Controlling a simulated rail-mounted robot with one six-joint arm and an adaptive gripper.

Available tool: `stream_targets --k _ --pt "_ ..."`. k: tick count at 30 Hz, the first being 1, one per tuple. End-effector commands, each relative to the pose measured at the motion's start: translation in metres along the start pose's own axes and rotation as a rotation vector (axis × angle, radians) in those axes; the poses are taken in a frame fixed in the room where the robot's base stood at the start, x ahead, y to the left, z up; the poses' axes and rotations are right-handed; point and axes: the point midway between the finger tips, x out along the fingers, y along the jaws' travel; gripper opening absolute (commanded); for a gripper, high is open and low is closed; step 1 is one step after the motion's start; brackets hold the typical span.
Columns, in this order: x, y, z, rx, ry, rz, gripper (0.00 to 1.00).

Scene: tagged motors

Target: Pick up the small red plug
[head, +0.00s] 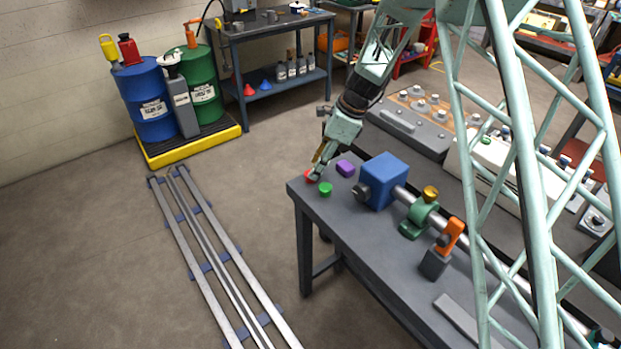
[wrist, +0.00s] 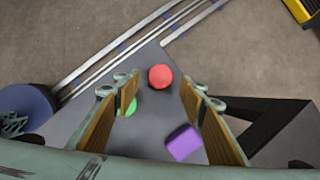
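The small red plug (head: 308,176) sits near the corner of the grey workbench (head: 335,213). My gripper (head: 318,165) is pointed down right at it and partly covers it in the head view. In the wrist view my gripper (wrist: 160,82) is open, with its two tan-padded fingers apart. The round red plug (wrist: 160,77) shows centred between the fingertips, with visible gaps on both sides. I cannot tell how far the tips are above the bench.
A green plug (head: 325,189) lies close by, partly behind the left finger in the wrist view (wrist: 131,107). A purple block (head: 345,168) and a blue motor (head: 383,180) stand to the right. The bench edge is near; floor rails (head: 205,240) run beyond it.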

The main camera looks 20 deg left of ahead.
Motion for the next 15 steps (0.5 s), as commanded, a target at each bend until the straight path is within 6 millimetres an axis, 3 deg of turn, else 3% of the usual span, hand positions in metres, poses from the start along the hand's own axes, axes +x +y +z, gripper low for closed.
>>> stream_targets --k 7,15 --pt "0.029 0.000 0.000 -0.001 0.001 0.001 0.38" --pt "0.038 -0.001 0.001 -0.001 0.001 0.000 0.38"
